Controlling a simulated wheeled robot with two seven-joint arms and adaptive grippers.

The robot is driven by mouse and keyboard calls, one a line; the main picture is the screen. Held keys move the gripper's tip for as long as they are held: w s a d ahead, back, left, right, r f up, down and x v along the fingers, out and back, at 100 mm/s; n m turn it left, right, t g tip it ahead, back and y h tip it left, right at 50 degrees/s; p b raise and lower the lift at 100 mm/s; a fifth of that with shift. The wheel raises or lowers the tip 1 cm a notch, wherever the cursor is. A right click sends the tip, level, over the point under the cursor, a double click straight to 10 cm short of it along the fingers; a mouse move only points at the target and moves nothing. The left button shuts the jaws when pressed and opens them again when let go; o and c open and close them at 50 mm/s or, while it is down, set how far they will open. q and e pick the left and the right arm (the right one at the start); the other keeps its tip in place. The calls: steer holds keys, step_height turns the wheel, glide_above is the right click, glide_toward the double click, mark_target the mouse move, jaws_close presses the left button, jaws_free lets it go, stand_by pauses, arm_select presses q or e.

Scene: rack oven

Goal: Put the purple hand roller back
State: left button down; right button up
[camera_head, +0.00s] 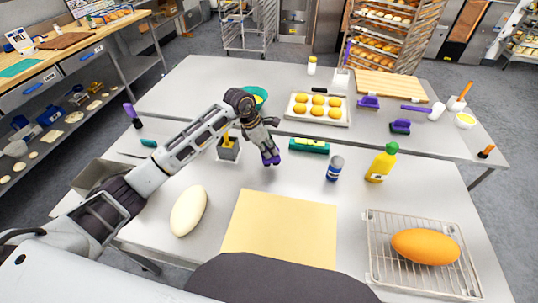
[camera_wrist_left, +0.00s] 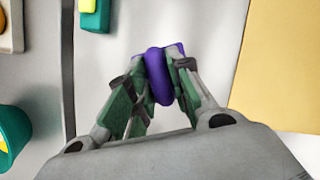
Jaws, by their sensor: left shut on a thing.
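My left gripper (camera_head: 270,155) is over the near table (camera_head: 300,177), right of a grey holder with a yellow-handled tool. It is shut on a small purple tool (camera_wrist_left: 158,78), which shows between its fingertips in the left wrist view (camera_wrist_left: 160,75). The tool has a rounded part and a flatter part behind it; the rest is hidden by the fingers, so I cannot tell its full shape. On the far table lie a roller with a white head and purple handle (camera_head: 416,109) and two other purple tools (camera_head: 368,102) (camera_head: 400,126). My right gripper is out of view.
The grey holder (camera_head: 228,151), a green-and-yellow block (camera_head: 309,146), a blue-and-white jar (camera_head: 335,170) and a yellow bottle (camera_head: 381,165) stand nearby. A dough piece (camera_head: 188,211), a tan mat (camera_head: 280,230) and a wire rack (camera_head: 385,255) with a loaf lie in front.

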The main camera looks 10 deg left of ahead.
arm_select(q)
steer(key=shift+f+p, duration=0.3)
steer(key=shift+f, duration=1.55)
steer(key=shift+f, duration=0.1)
steer(key=c, duration=1.3)
jaws_free()
steer(key=b+v, duration=0.2)
steer(key=v, duration=1)
